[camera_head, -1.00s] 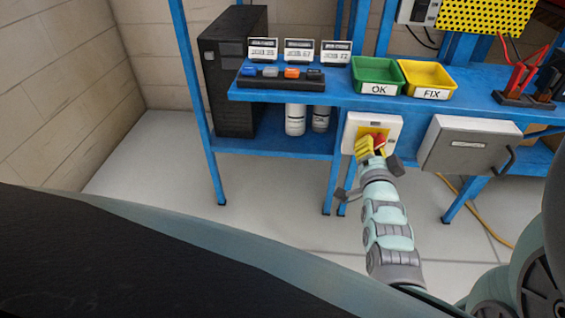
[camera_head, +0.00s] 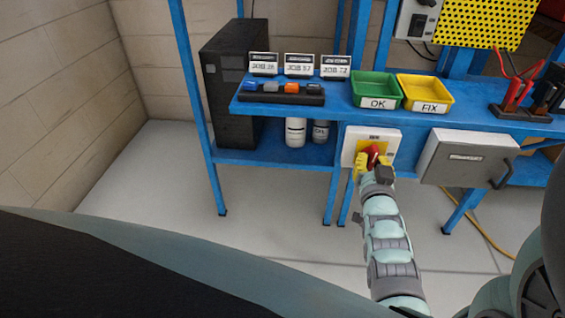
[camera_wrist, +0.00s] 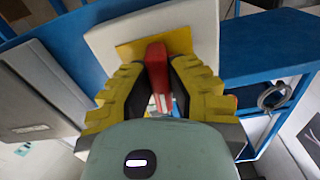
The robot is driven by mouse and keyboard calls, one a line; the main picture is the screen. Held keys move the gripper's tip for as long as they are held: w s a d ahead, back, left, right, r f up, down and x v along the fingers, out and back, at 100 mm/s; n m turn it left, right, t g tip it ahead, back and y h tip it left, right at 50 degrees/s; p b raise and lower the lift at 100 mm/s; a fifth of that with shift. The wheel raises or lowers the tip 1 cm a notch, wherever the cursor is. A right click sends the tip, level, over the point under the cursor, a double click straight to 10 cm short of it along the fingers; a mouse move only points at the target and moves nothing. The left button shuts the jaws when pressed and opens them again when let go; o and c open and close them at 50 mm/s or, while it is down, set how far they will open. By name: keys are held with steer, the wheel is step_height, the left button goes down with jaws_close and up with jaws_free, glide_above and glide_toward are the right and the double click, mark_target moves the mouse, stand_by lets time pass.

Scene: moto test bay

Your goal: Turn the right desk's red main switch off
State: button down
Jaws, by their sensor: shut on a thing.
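The red main switch (camera_wrist: 157,65) is a red handle on a yellow plate (camera_wrist: 185,42) in a white box, which hangs at the front of the blue desk. In the head view the red handle (camera_head: 373,152) shows at the tip of my arm, on the white switch box (camera_head: 388,137). My gripper (camera_wrist: 157,88) has yellow ribbed fingers with dark inner pads, shut on the red handle from both sides. In the head view my gripper (camera_head: 369,163) partly covers the handle and plate. The handle looks near upright in the wrist view.
A grey box with a handle (camera_head: 463,157) hangs right of the switch box. A black cabinet (camera_head: 232,80) stands left.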

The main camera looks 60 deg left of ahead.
steer(key=shift+f+n, duration=0.15)
steer(key=shift+n, duration=0.45)
steer(key=c, duration=0.9)
jaws_free()
steer(key=shift+w, duration=0.1)
steer(key=v, duration=1.2)
